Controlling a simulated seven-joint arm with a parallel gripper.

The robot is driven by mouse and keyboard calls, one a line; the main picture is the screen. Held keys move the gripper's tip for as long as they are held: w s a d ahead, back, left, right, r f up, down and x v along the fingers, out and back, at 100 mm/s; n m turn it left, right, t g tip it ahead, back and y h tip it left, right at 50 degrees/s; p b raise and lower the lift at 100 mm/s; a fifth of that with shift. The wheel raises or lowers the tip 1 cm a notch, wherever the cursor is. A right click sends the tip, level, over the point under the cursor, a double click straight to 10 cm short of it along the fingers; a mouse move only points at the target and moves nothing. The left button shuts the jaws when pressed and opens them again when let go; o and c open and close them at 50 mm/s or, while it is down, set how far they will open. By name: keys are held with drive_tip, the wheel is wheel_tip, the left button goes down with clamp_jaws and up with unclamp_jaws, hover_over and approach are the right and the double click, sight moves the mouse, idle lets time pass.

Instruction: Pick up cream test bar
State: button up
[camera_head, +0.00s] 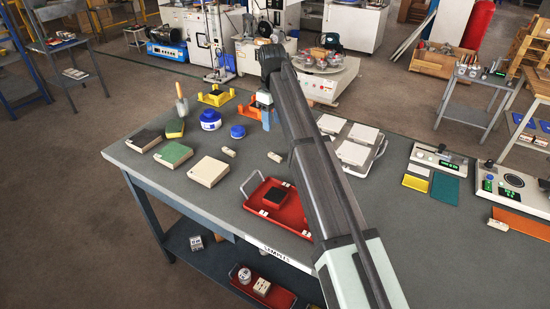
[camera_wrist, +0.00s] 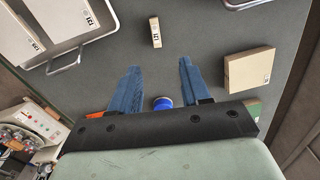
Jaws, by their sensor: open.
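Two small cream bars lie on the grey bench in the head view: one beside the blue lid (camera_head: 228,152), the other to its right (camera_head: 275,157). The wrist view shows one labelled cream bar (camera_wrist: 156,32) lying flat beyond my fingertips, roughly centred between them; it appears to be the right-hand one. The other bar is probably hidden behind a finger. My gripper (camera_wrist: 158,66) is open and empty, its blue fingers spread above the bench. In the head view the gripper (camera_head: 266,116) hangs beyond the bars, partly covered by my arm.
A cream tile block (camera_wrist: 250,68) lies right in the wrist view. A blue lid (camera_head: 237,132) and blue jar (camera_head: 210,120) stand left of my gripper. A metal-handled tray of tiles (camera_head: 376,158) lies right, and a red tray (camera_head: 290,213) nearer the front.

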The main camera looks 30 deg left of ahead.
hover_over(275, 156)
drive_tip(key=shift+m, duration=0.3)
drive_tip(key=f, duration=0.8)
drive_tip(key=shift+s+a+f, duration=0.15)
drive_tip(key=shift+s+a, duration=0.1)
drive_tip(key=shift+w+d+f, duration=0.1)
drive_tip(key=shift+w+f, duration=0.1)
drive_tip(key=shift+f, duration=1.2)
drive_tip(key=shift+w+d+f, duration=0.1)
drive_tip(key=shift+w+f, duration=0.05)
drive_tip(key=shift+f, duration=1.25)
clamp_jaws()
